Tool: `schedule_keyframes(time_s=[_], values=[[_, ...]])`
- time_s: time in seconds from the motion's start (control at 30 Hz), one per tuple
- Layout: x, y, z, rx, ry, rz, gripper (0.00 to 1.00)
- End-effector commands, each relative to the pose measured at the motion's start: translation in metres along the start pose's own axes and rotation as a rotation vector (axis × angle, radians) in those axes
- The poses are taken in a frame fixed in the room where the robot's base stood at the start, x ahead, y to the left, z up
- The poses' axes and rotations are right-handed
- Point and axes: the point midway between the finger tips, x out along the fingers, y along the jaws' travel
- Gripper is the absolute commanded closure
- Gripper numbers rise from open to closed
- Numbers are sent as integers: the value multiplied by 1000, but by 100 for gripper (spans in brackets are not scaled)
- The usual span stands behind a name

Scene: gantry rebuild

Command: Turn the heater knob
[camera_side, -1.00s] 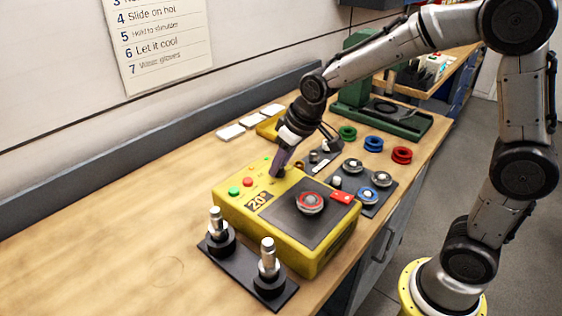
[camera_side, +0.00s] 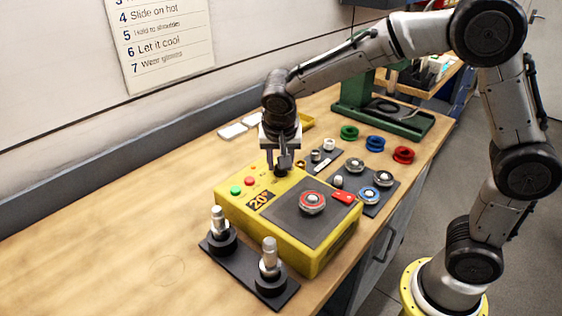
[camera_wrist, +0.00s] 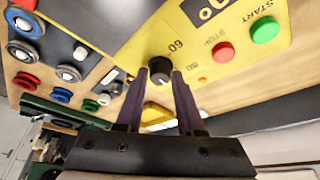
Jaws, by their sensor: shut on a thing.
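The yellow heater box (camera_side: 300,264) stands on the wooden bench with a dark plate and a red-ringed part on top. Its small black knob (camera_wrist: 158,69) has a white pointer line and printed numbers around it. My gripper (camera_wrist: 159,77) is shut on the knob, one finger on each side of it. In the side view my gripper (camera_side: 283,164) points down at the back of the box, and its fingers mostly hide the knob. A green button (camera_wrist: 265,30) marked START and a red button (camera_wrist: 222,52) marked STOP sit beside the knob.
A black stand with two metal posts (camera_side: 269,258) is in front of the box. A dark tray with metal rings (camera_side: 383,179) is right of it. Blue (camera_side: 375,142), green and red rings lie behind, near a green press (camera_side: 398,122). The bench's left side is clear.

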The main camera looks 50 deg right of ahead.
Motion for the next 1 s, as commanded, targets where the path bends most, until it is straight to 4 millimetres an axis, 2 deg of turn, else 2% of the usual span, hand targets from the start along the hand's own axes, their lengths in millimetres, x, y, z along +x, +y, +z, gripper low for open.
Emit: schedule_keyframes(time_s=[0.5,1.0], values=[[0,-3,0,383,-3,157,100],[0,-4,0,500,-4,206,100]])
